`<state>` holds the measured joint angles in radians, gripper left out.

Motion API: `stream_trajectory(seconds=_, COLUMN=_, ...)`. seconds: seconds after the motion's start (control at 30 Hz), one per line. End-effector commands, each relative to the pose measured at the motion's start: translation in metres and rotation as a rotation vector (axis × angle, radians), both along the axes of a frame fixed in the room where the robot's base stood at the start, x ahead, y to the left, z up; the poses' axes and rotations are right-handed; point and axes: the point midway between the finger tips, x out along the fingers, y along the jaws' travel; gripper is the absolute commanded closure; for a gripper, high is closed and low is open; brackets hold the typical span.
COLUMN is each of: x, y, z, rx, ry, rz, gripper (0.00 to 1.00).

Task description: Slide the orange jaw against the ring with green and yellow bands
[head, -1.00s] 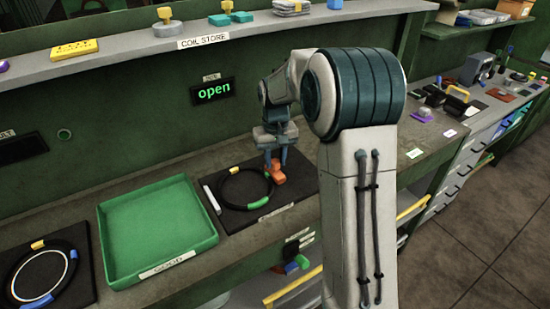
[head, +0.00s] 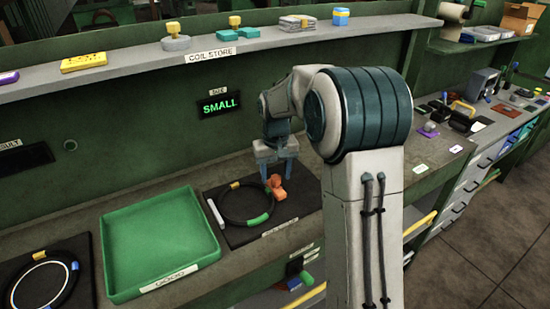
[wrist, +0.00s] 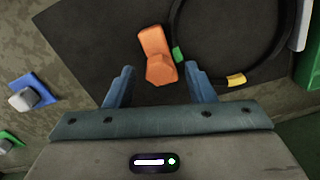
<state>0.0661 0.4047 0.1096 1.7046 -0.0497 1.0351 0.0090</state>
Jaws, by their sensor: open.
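The black ring (head: 222,212) with a yellow band (head: 235,185) and a green band (head: 258,219) lies flat on a dark plate (head: 290,212). The orange jaw (head: 277,187) stands at its right edge, close to or against it. The wrist view shows the jaw (wrist: 154,50) beside the ring (wrist: 268,68), near the green band (wrist: 178,54); I cannot tell whether they touch. A white bar (head: 215,213) lies at the ring's left. My gripper (head: 275,172) is open just above the jaw, its fingertips either side of the jaw's raised end in the wrist view.
A lit display (head: 220,105) on the back wall reads SMALL. A green tray (head: 112,285) stands left of the plate, and another banded ring (head: 68,292) lies further left. A shelf (head: 130,62) runs above. The counter behind the tray is clear.

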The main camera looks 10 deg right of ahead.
Motion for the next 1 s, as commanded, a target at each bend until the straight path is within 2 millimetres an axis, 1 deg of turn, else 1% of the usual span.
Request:
stream_trajectory(seconds=0.17, x=0.001, y=0.000, z=0.032, rx=0.000, ry=-0.006, rz=0.001, gripper=0.50)
stream_trajectory(seconds=0.4, x=0.000, y=0.001, z=0.088, rx=0.000, ry=-0.005, rz=0.002, gripper=0.50)
stream_trajectory(seconds=0.53, x=0.000, y=0.001, z=0.110, rx=0.000, ry=-0.003, rz=0.003, gripper=0.50)
stream_trajectory(seconds=0.6, x=0.000, y=0.001, z=0.119, rx=0.000, ry=-0.001, rz=0.003, gripper=0.50)
stream_trajectory(seconds=0.7, x=0.000, y=0.002, z=0.127, rx=0.000, ry=0.000, rz=0.003, gripper=0.50)
stream_trajectory(seconds=0.8, x=0.000, y=0.002, z=0.131, rx=0.000, ry=0.000, rz=0.003, gripper=0.50)
stream_trajectory(seconds=1.0, x=-0.001, y=0.001, z=0.131, rx=0.000, ry=0.001, rz=0.002, gripper=0.50)
